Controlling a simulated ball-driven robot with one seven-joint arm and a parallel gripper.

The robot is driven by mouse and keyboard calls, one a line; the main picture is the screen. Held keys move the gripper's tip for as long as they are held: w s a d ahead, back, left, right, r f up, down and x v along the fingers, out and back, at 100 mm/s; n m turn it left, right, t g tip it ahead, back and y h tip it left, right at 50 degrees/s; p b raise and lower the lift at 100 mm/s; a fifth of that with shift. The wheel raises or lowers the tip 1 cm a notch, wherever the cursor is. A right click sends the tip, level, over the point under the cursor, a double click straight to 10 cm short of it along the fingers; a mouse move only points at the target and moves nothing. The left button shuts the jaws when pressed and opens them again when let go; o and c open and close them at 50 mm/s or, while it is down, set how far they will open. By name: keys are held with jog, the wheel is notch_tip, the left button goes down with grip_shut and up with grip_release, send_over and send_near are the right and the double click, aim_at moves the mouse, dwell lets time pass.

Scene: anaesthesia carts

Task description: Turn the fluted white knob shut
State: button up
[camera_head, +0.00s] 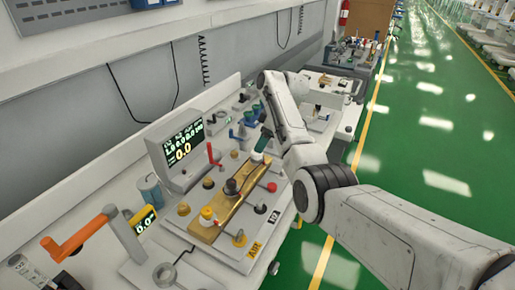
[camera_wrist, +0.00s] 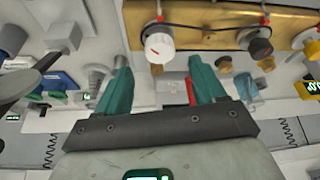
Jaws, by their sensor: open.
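The fluted white knob (camera_wrist: 158,42) shows in the wrist view, with a red mark on its pale face. It sits on a brass-coloured block (camera_wrist: 205,38). In the head view the block (camera_head: 222,209) runs along the cart, and its far end, where my gripper is, is partly covered. My gripper (camera_wrist: 160,72) is open and empty, with its two teal fingers apart. In the wrist view the knob lies just beyond the fingertips, roughly centred between them. I see no clear contact. In the head view my gripper (camera_head: 262,142) is over the far end of the block.
On the same block are a black knob (camera_head: 231,187) and a yellow knob (camera_head: 207,213). A monitor (camera_head: 178,152) reading 0.0 stands left of it. A red lever (camera_head: 210,152) and an orange handle (camera_head: 78,236) stick up. Green floor is clear at the right.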

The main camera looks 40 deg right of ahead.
aim_at(257, 154)
jog(key=shift+x, duration=2.55)
jog(key=c, duration=1.1)
